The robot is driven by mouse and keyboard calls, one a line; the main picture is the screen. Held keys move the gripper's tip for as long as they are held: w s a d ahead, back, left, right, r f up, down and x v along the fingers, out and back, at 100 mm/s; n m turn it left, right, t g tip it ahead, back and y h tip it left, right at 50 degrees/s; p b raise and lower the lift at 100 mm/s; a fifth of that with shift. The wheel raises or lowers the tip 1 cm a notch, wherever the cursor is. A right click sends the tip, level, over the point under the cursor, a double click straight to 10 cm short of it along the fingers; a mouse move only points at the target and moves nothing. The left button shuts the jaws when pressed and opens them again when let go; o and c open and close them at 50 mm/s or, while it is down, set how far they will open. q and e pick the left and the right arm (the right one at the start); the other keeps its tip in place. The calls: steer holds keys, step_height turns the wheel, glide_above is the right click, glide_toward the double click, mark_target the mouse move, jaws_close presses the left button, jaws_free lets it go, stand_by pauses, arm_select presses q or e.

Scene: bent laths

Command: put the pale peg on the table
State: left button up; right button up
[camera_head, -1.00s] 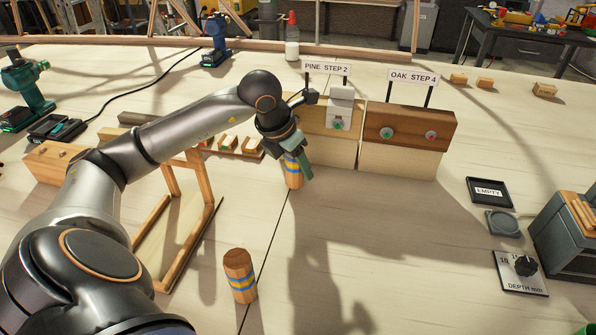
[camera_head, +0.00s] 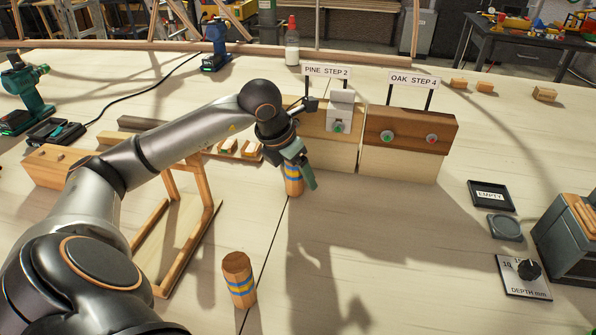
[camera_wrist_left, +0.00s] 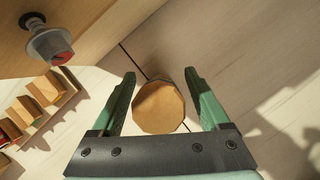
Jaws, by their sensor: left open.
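The pale peg (camera_head: 294,181), wooden with yellow and blue bands, appears to stand upright on the table (camera_head: 380,250) in front of the pine block. My left gripper (camera_head: 298,172) is open, with its green fingers on either side of the peg. In the left wrist view the peg's round end (camera_wrist_left: 158,106) lies between the two spread fingers, with small gaps showing. The peg's upper part is hidden by the gripper in the head view. My right gripper is out of view.
A darker banded peg (camera_head: 239,278) stands at the front. The pine block (camera_head: 328,137) and oak block (camera_head: 408,135) are just behind and right of the gripper. A wooden frame (camera_head: 178,240) stands to the left.

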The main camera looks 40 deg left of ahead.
arm_select(q)
steer(key=v, duration=1.2)
steer(key=shift+p, duration=0.45)
steer(key=shift+r, duration=0.1)
